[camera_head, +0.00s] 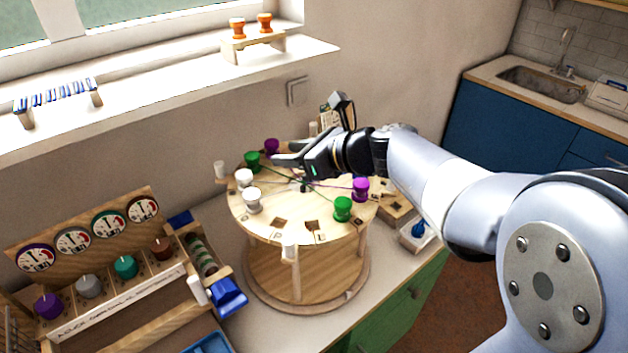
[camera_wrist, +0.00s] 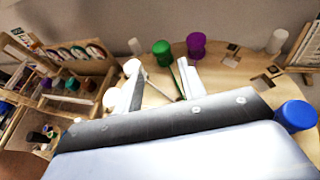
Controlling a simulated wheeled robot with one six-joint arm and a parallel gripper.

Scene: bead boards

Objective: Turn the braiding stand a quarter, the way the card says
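The braiding stand (camera_head: 300,228) is a round wooden disc on posts above a round base. White pegs (camera_head: 289,250) stick up at its rim. Purple (camera_head: 360,188), green (camera_head: 342,208) and white (camera_head: 253,198) bobbins sit around the disc, with threads running to the middle. A blue bobbin (camera_wrist: 295,116) shows at the right of the wrist view. My gripper (camera_head: 280,154) is over the far part of the disc. Its two fingers are apart with no object held between them in the wrist view (camera_wrist: 160,68). A card holder (camera_head: 338,108) stands behind my arm, its writing unreadable.
A wooden rack with dials (camera_head: 72,240) and coloured knobs stands at the left, beside a blue clip-like part (camera_head: 228,296). The wall and windowsill (camera_head: 150,95) are close behind the stand. A small box (camera_head: 416,236) is at the counter's right.

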